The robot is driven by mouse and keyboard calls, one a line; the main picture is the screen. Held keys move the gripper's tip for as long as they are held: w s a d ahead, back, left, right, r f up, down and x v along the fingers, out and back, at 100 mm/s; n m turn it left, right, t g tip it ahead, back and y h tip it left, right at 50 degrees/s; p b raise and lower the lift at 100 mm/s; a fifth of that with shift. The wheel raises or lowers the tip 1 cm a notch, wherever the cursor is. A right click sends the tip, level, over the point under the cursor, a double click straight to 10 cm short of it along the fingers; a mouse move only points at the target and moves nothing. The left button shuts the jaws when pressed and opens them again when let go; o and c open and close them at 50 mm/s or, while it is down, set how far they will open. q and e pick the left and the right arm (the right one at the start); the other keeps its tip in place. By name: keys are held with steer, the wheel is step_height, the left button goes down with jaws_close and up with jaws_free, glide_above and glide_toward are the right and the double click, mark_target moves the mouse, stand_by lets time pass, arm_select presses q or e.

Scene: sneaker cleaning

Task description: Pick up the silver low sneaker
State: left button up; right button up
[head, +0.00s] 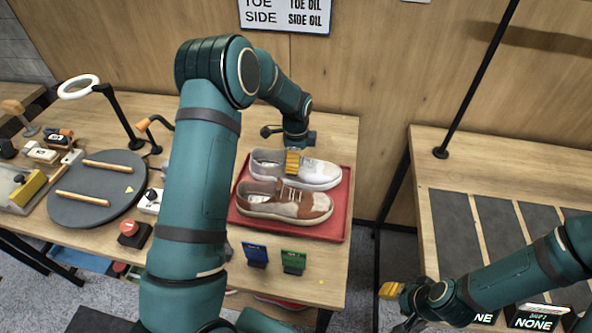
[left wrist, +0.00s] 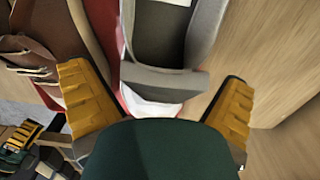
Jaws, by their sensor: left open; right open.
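The silver low sneaker (head: 320,174) lies on a red tray (head: 334,226), behind a brown-and-white sneaker (head: 284,206). My left gripper (head: 292,161) is over the silver sneaker, with one yellow finger showing in front of its side. In the left wrist view, the open yellow fingers of this gripper (left wrist: 156,80) stand on either side of the grey end of the silver sneaker (left wrist: 168,82). I cannot tell whether they touch it. The brown sneaker (left wrist: 38,55) is at the left there. My right gripper (head: 396,302) is open and empty at the lower right, partly hidden.
A round dark turntable (head: 97,203), a ring lamp (head: 78,87) and a red button (head: 133,232) are on the left of the bench. Blue (head: 256,255) and green (head: 293,262) cards stand before the tray. A second table (head: 428,180) with dark panels is at right.

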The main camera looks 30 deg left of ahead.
arm_select(q)
steer(key=shift+f, duration=0.85)
steer(key=shift+c, duration=0.3)
steer(key=c, duration=1.2)
steer(key=shift+r, duration=0.15)
